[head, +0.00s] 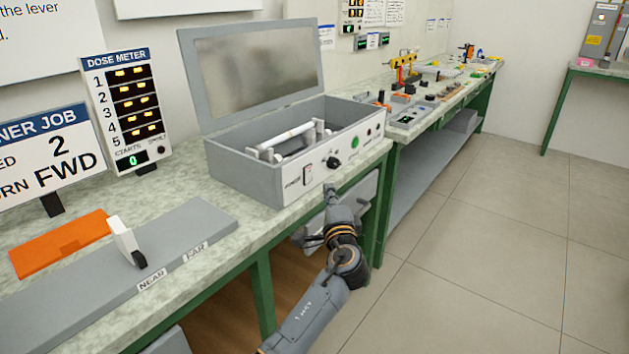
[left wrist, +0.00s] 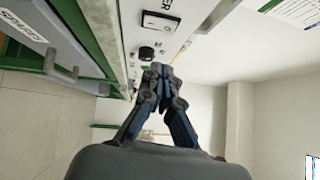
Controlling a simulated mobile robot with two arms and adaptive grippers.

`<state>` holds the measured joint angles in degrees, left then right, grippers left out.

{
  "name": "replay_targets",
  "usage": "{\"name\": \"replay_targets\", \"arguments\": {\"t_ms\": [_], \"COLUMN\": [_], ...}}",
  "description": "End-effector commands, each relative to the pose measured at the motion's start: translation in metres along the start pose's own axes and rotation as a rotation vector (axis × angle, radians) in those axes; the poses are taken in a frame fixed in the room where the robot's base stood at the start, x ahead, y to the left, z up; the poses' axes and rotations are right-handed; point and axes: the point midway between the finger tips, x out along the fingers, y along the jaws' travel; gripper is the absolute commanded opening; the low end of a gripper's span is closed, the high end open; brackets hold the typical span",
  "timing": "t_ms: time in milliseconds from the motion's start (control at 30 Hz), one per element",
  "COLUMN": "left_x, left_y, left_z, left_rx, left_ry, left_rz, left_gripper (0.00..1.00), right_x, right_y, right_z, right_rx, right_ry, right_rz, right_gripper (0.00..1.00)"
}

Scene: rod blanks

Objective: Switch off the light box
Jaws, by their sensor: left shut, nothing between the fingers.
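The light box (head: 245,175) is a grey case with its lid open, standing on the bench with a white tube inside. Its front panel has a white rocker switch (head: 307,174) marked as power and a black knob (head: 334,163). In the left wrist view, the rocker switch (left wrist: 158,22) and the knob (left wrist: 146,53) lie just beyond my fingertips. I cannot tell which way the rocker is tipped. My left gripper (head: 329,188) is shut and empty, in front of and below the panel; its fingertips also show in the left wrist view (left wrist: 160,68). My right gripper is out of view.
A dose meter (head: 125,108) and a job sign (head: 45,155) stand at the back left. A grey slide plate with a small lever (head: 126,240) and an orange plate (head: 58,243) lie in front. Another bench with small items runs to the right; the floor is clear.

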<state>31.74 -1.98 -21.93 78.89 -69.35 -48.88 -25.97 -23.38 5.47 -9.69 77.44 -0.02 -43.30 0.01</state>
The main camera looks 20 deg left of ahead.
Motion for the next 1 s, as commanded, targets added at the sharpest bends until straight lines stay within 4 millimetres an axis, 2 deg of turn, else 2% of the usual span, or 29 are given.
{"name": "replay_targets", "arguments": {"t_ms": [100, 200, 300, 433, 567, 733, 1000], "left_x": [0.027, 0.040, 0.049, 0.056, 0.058, 0.058, 0.062], "left_y": [0.000, -0.001, -0.001, 0.000, 0.000, 0.000, -0.002], "left_z": [0.001, 0.010, 0.020, 0.026, 0.029, 0.029, 0.033], "left_rx": [0.002, 0.002, 0.001, 0.001, 0.000, 0.000, -0.001], "left_ry": [-0.002, -0.002, -0.002, 0.000, 0.000, 0.000, 0.000], "left_rz": [-0.001, -0.001, 0.000, 0.000, 0.000, 0.000, 0.000], "left_gripper": [0.00, 0.00, 0.00, 0.00, 0.00, 0.00, 0.00], "right_x": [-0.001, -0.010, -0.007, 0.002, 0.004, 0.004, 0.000], "right_y": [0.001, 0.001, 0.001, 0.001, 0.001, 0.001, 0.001], "right_z": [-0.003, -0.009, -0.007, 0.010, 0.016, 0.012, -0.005], "right_rx": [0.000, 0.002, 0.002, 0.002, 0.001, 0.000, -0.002], "right_ry": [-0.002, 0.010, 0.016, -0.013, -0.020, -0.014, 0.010], "right_rz": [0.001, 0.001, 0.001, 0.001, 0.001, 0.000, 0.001], "right_gripper": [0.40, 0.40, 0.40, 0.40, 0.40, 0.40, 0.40]}}
